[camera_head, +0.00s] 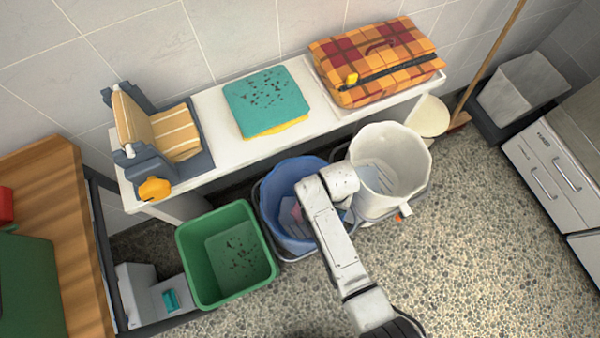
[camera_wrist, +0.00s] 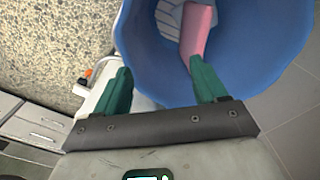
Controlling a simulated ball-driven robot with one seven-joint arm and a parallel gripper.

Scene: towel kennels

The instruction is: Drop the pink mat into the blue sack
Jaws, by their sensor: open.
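The blue sack (camera_head: 274,196) stands open on the floor below the shelf, between a green bin and a white sack. In the wrist view the blue sack (camera_wrist: 255,60) fills the upper right. The pink mat (camera_wrist: 197,30) lies inside it beside a pale striped cloth. A small part of the pink mat (camera_head: 297,211) also shows in the head view. My gripper (camera_wrist: 163,88) is open, with its green fingers apart at the sack's rim. The right finger overlaps the mat's near end in the picture; I cannot tell whether they touch. My arm hides part of the sack.
The green bin (camera_head: 190,262) stands left and the white sack (camera_head: 418,165) right, close against the blue sack. The shelf (camera_head: 218,145) behind holds folded teal and yellow cloths (camera_head: 266,95) and a plaid bag (camera_head: 370,62). Pebbled floor (camera_head: 480,235) at right is clear.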

